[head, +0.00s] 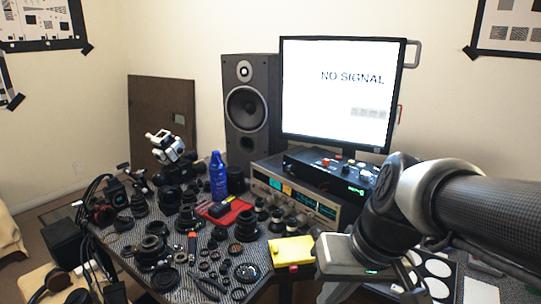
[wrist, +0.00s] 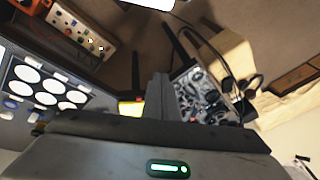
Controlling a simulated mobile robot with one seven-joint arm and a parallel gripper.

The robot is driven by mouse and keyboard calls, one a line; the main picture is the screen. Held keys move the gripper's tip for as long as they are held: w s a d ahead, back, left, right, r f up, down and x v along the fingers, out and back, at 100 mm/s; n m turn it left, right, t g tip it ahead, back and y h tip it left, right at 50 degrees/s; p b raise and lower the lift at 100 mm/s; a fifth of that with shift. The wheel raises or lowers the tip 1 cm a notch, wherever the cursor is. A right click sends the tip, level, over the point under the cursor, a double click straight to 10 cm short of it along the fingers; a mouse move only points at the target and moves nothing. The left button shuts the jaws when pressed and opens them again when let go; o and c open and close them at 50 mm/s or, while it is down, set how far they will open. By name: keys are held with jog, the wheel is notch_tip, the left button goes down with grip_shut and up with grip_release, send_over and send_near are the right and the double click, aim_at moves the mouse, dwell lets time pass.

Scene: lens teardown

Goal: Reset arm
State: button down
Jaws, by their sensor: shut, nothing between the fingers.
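My arm (head: 480,208) reaches in from the right in the head view, in front of the stereo unit and the monitor. My gripper (wrist: 158,95) shows in the wrist view with its two dark fingers together and nothing between them. In the head view its pale housing (head: 340,258) hangs over the table's right side, near the yellow box (head: 291,250); the fingers are hard to make out there. The table (head: 120,238) holds many dark lens parts.
A black speaker (head: 247,105) and a monitor (head: 340,85) reading "NO SIGNAL" stand at the back. A board with white discs (head: 437,268) lies at the lower right. The table is crowded.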

jog(key=s+d+r+t+h+p, duration=0.1)
jog(key=r+p, duration=0.8)
jog(key=r, duration=0.2)
jog(key=s+d+r+m+t+h+p, duration=0.1)
jog(key=d+r+p, duration=0.1)
jog(key=r+p, duration=0.6)
notch_tip(320, 180, up, 3)
jog(key=shift+s+d+f+t+h+p, duration=0.1)
jog(key=shift+s+d+t+h+p, duration=0.1)
jog(key=shift+s+t+h+p, duration=0.15)
